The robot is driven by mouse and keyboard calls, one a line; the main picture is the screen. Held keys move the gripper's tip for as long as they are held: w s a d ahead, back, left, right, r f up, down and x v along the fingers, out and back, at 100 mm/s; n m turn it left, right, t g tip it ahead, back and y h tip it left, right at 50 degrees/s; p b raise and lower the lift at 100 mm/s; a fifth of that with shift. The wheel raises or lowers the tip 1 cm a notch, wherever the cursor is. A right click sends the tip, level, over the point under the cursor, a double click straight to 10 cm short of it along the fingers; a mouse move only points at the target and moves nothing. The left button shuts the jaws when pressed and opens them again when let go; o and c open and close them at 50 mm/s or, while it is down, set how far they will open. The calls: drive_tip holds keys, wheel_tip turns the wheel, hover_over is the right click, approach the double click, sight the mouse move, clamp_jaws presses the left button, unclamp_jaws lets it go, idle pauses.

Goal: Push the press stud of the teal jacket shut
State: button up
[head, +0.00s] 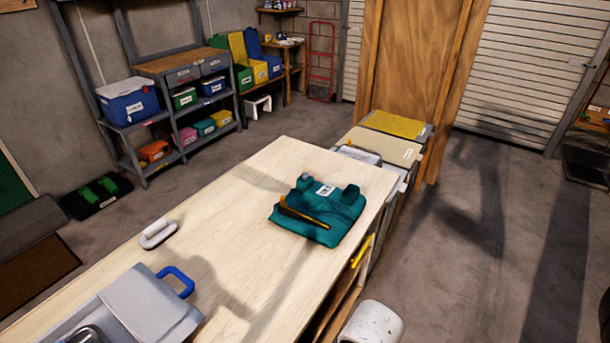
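The teal jacket (338,212) lies folded on the pale wooden worktop (235,235), near its far right end. A white label with dark marks (325,190) shows near its upper edge. A dark and orange strip or long object (303,216) lies across its left front part; I cannot tell which it is. The press stud is too small to make out, so I cannot tell whether it is open or shut. My gripper is not in view.
A white-and-grey handled object (158,233) lies on the worktop's left side. A grey case (140,300) with a blue handle (177,281) stands at the near left. Bins with yellow and beige lids (395,124) stand beyond the far end. Worktop around the jacket is mostly clear.

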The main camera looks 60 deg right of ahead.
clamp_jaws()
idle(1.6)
